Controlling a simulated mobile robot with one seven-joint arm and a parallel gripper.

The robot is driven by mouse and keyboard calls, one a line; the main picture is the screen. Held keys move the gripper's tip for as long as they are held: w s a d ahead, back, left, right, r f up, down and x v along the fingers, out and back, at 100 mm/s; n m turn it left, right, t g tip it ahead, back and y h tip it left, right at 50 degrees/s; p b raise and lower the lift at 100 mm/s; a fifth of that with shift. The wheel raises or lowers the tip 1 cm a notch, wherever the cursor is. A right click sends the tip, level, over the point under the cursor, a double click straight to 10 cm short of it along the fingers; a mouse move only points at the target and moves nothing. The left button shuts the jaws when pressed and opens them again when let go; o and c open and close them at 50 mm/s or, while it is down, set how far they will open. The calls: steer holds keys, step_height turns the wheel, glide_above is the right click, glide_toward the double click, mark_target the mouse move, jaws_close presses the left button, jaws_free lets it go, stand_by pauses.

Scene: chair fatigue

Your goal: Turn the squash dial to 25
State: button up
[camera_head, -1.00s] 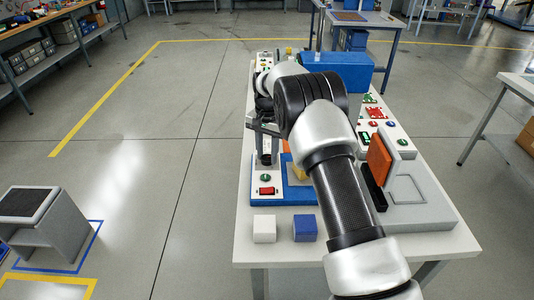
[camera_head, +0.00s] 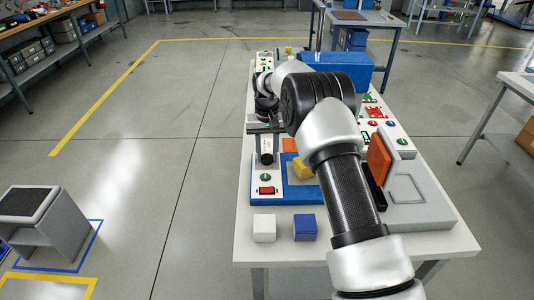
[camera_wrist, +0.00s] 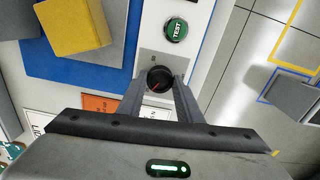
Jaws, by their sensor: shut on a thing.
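A round black dial (camera_wrist: 160,78) with a red pointer mark sits on a grey plate in the wrist view. The pointer slants toward the lower left of that picture. My gripper (camera_wrist: 160,84) has its two fingers around the dial, one on each side, and is shut on it. The scale numbers around the dial are too small or covered to read.
A green TEST button (camera_wrist: 175,30) is beside the dial, and a red switch (camera_head: 267,190) lies nearer the table's front. A yellow block (camera_wrist: 75,25) stands close by on the blue base. A white cube (camera_head: 264,228) and a blue cube (camera_head: 305,227) stand at the front edge.

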mark_target(267, 157)
stand_by(0.3)
steer(key=o, duration=1)
steer(key=shift+o, duration=0.2)
steer(key=shift+r, duration=0.15)
step_height(267, 157, up, 17)
steer(key=p, duration=0.1)
steer(key=shift+r, duration=0.1)
